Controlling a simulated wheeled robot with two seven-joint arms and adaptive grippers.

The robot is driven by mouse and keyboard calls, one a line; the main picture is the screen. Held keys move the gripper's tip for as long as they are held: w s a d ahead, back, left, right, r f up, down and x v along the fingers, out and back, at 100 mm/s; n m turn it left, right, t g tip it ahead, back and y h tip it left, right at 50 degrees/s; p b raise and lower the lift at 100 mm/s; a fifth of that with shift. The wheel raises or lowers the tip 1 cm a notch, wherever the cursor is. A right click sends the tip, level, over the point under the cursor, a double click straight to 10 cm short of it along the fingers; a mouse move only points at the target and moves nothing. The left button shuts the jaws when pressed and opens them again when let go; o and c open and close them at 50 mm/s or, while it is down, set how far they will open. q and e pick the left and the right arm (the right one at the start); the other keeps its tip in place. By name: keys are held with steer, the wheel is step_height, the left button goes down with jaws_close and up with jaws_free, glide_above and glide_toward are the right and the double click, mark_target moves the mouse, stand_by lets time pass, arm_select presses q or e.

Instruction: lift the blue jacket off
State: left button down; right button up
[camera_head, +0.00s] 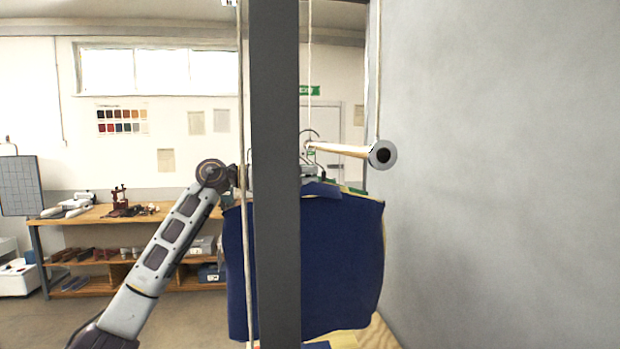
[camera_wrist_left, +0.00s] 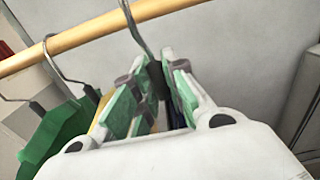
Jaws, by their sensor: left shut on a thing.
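The blue jacket (camera_head: 341,262) hangs below the wooden rail (camera_head: 338,149), partly hidden by a grey post. My left gripper (camera_wrist_left: 160,76) comes in from the left at the height of the hangers; its fingertips are hidden behind the post in the head view. In the left wrist view its green-padded fingers are shut on the neck of a hanger (camera_wrist_left: 136,28), just below the hook. The hook rises in front of the rail; its top is out of frame. A dark blue sliver shows below the fingers. My right gripper is not in view.
A grey post (camera_head: 275,120) and a thin cord stand in front of the clothes. A green garment (camera_wrist_left: 55,132) hangs on the rail beside the held hanger. A grey wall (camera_head: 490,170) closes the right side. A wooden workbench (camera_head: 75,215) stands at the back left.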

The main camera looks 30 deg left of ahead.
arm_select(q)
steer(key=shift+b+v, duration=0.35)
steer(key=shift+v, duration=0.55)
steer(key=shift+s+a, duration=0.1)
